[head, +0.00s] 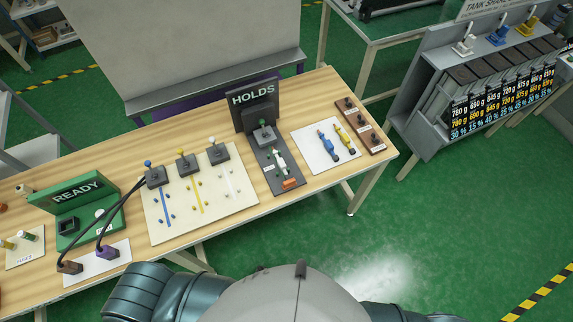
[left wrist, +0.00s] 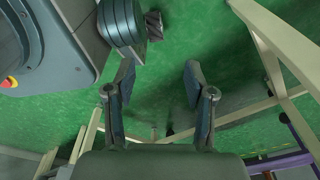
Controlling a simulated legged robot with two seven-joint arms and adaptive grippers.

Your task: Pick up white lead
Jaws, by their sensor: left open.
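A small white piece (head: 279,160), which looks like the white lead, lies on the dark plate in front of the HOLDS stand (head: 254,101). A blue lead (head: 326,144) and a yellow lead (head: 343,136) lie side by side on a white mat (head: 310,158) to its right. My left gripper (left wrist: 160,76) is open and empty in the left wrist view, with green floor behind its fingers. No lead shows in that view. Neither gripper shows in the head view.
The wooden table (head: 330,86) carries a cream board (head: 231,214) with blue, yellow and white lines, and a green READY station (head: 82,196) with black cables. A brown rack (head: 362,128) stands at the right end. In the left wrist view, table legs (left wrist: 262,68) are close by.

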